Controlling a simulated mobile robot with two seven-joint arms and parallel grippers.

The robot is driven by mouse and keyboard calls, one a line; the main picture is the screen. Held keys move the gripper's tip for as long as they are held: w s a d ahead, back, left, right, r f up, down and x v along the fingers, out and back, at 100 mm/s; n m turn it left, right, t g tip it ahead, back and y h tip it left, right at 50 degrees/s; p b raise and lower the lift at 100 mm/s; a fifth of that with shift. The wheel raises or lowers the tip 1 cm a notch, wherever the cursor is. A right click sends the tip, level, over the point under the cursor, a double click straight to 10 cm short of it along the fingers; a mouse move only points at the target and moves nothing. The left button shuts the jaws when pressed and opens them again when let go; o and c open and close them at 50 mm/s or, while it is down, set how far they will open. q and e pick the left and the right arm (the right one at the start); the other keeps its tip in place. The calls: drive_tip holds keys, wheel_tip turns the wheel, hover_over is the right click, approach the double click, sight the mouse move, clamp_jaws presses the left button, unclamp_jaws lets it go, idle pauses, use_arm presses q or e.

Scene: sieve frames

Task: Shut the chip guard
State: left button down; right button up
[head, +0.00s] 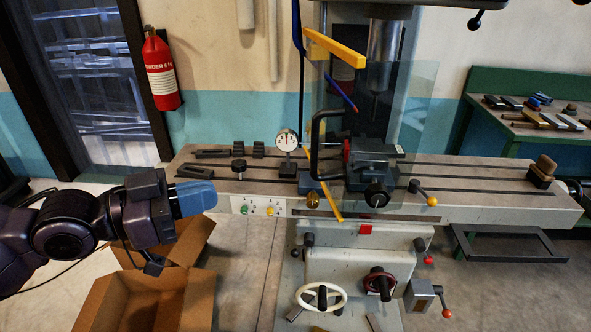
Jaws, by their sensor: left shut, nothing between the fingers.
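The chip guard is a clear, faintly tinted pane (415,110) on the milling machine. It has a yellow bar (335,48) at its top, a slanting yellow strip at its lower left (325,190), and a black looped handle (316,150) on its left side. The pane stands in front of the spindle and vise; its exact swing angle is hard to tell. My left gripper (197,198), with blue fingers, is shut and empty. It is left of the handle, clear of the guard, in front of the table's left end. My right gripper is not in view.
The machine table (480,172) runs across the middle, with a dial gauge (287,141) and a dark vise (372,165) on it. Open cardboard boxes (150,298) stand below my left gripper. A fire extinguisher (161,70) hangs at left. A green bench (530,125) is at right.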

sight(311, 169)
use_arm(q)
drive_tip(key=shift+n, duration=0.4)
drive_tip(key=p+x, duration=0.1)
drive_tip(key=x, duration=0.3)
drive_tip(key=r+p+x, duration=0.1)
drive_tip(key=x, duration=0.4)
drive_tip(key=p+x, duration=0.2)
drive_tip(key=x, duration=0.3)
drive_tip(key=shift+s+d+r, duration=0.15)
drive_tip(key=shift+s+d, duration=0.1)
drive_tip(key=shift+s, duration=0.05)
drive_tip(key=shift+d, duration=0.1)
idle(0.3)
